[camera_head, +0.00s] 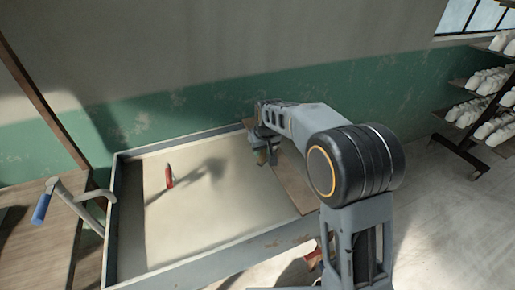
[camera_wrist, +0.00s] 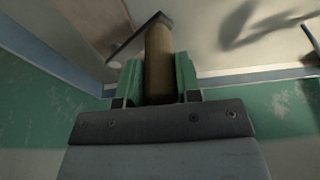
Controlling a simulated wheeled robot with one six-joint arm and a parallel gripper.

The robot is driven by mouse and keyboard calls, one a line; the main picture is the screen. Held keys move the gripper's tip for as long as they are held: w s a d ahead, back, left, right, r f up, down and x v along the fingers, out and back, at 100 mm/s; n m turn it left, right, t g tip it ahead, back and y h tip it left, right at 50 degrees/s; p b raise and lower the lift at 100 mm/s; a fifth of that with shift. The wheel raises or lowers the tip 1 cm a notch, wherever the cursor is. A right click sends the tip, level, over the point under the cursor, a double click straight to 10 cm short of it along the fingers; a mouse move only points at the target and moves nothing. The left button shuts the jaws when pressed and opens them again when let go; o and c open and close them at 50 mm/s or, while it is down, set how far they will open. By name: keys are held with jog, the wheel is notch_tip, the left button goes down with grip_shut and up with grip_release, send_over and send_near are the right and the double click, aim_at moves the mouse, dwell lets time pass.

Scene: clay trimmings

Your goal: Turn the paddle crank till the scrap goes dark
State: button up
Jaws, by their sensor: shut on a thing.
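My gripper (camera_head: 265,152) is over the right back part of a grey-walled trough (camera_head: 190,258). In the wrist view my gripper (camera_wrist: 160,82) has its green-padded fingers shut on a brown cylindrical handle (camera_wrist: 158,48). A dark flat bar (camera_wrist: 136,40) shows by the handle's far end and looks like the crank arm. The handle is hard to make out in the head view, behind my arm. The scrap (camera_head: 215,215) in the trough looks pale tan, with my arm's shadow across it. The paddle itself is not clearly visible.
A small red upright piece (camera_head: 169,177) stands in the trough's left part. A bent grey lever with a blue grip (camera_head: 42,208) is at the left bench (camera_head: 60,245). A brown board (camera_head: 290,180) lies along the trough's right side. Racks of white pieces (camera_head: 485,105) stand far right.

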jog(key=shift+s+d, duration=0.35)
jog(key=shift+d, duration=0.5)
jog(key=shift+s+d+b, duration=0.2)
jog(key=shift+d+b, duration=0.05)
jog(key=shift+d, duration=0.75)
jog(key=shift+s+d+b, duration=0.15)
jog(key=shift+d+b, duration=0.05)
jog(key=shift+d, duration=0.75)
jog(key=shift+w+d, duration=0.25)
jog(key=shift+d, duration=0.7)
jog(key=shift+w+d, duration=0.25)
jog(key=shift+d, duration=0.7)
